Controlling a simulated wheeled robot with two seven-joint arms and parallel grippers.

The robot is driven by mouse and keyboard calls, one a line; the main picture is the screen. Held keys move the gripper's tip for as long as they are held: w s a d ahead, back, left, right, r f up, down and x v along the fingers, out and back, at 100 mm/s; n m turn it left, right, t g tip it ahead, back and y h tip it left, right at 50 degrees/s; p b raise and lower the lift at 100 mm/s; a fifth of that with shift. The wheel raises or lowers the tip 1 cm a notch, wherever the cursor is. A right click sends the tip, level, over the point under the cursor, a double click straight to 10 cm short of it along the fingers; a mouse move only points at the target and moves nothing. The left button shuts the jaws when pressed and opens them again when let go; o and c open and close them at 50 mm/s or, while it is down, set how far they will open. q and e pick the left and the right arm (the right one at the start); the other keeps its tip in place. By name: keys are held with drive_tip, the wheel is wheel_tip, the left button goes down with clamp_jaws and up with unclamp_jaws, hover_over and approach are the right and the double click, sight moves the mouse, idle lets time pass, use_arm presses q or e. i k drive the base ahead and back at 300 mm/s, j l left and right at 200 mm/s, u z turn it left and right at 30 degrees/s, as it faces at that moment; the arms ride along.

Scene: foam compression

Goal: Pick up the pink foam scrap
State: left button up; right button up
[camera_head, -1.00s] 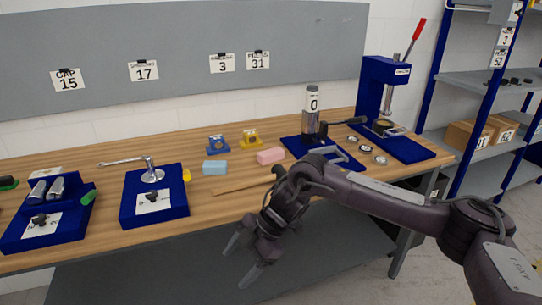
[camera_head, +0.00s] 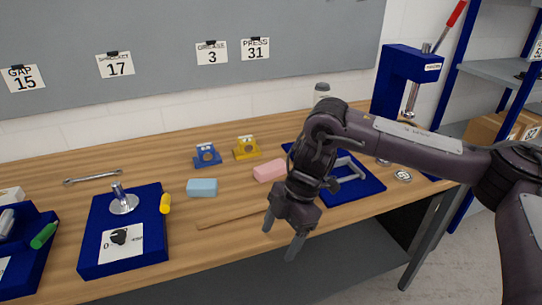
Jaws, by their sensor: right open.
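The pink foam scrap (camera_head: 269,171) is a small block lying on the wooden bench top, right of a light blue foam block (camera_head: 202,188). My right gripper (camera_head: 281,241) is open and empty, with its fingers pointing down near the bench's front edge. It is nearer to me than the pink scrap and a little to its right, apart from it. The scrap's right end lies close beside my wrist in the picture. My left gripper is not in view.
A thin wooden strip (camera_head: 232,216) lies in front of the foam blocks. Blue (camera_head: 207,155) and yellow (camera_head: 247,148) fixtures stand behind them. A blue tray (camera_head: 365,190) is partly hidden by my right arm. A blue press (camera_head: 405,80) stands at the back right.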

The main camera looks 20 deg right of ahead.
sight(265, 172)
drive_tip(key=i+l, duration=0.2)
drive_tip(key=i, duration=0.15)
drive_tip(key=i+l, duration=0.2)
drive_tip(key=i, duration=0.2)
drive_tip(key=i+l, duration=0.2)
drive_tip(key=i, duration=0.15)
